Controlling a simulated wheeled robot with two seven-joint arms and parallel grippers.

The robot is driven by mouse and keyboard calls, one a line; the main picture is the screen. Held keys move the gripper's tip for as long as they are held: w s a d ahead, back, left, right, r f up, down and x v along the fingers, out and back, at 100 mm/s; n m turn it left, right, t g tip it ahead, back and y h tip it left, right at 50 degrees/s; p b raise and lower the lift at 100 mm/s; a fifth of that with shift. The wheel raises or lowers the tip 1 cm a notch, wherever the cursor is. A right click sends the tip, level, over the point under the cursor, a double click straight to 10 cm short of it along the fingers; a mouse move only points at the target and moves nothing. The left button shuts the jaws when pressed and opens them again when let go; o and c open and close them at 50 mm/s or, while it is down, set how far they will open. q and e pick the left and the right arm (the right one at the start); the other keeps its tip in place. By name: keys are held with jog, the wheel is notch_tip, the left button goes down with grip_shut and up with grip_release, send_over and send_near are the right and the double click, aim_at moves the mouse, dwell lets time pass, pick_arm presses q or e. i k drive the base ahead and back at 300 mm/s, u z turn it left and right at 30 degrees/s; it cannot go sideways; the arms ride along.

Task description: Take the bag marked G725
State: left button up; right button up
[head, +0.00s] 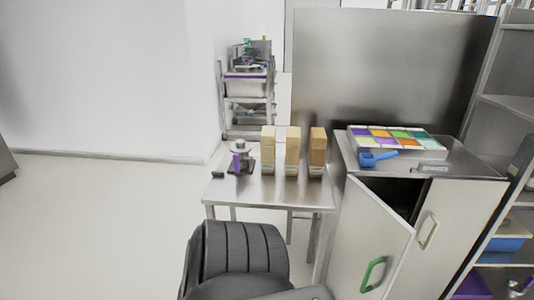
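I cannot tell which bag is marked G725. Neither of my grippers is in view.
The steel table (255,192) also holds a small device with a purple part (238,160). Right of it, a cabinet has one door (362,240) swung open towards me. A blue scoop (377,158) and multicoloured tray (425,147) lie on top. Floor at left is clear.

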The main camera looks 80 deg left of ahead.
aim_at(291, 165)
jog(key=u, duration=0.9)
jog(key=i, duration=0.85)
jog(key=u, duration=0.95)
